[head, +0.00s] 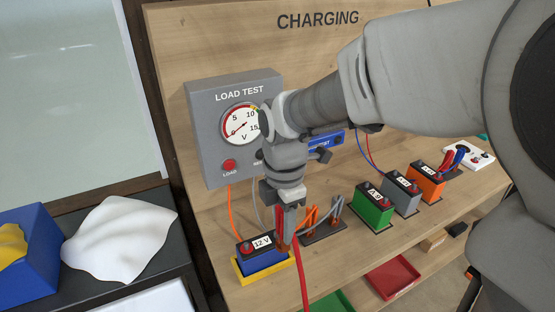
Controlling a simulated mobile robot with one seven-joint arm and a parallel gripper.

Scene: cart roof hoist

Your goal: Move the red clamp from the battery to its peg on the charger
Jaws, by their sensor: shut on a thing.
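My gripper (287,218) points down over the right end of a blue 12 V battery (265,261). It is shut on the red clamp (285,244), which is mostly hidden by the fingers. A red cable (301,280) runs down from there past the bench front. I cannot tell whether the clamp touches the battery terminal. The battery stands in a yellow tray (265,279), with a red cap at its left end. A blue box (330,139) on the back panel is mostly hidden by my arm. I cannot make out the charger or its peg for certain.
A grey load tester (207,130) is on the panel at left. Orange and grey clamps (312,216) stand in a dark holder close right of my gripper. Green (372,212), grey (402,199) and orange (426,186) batteries stand farther right, before a white block (480,158).

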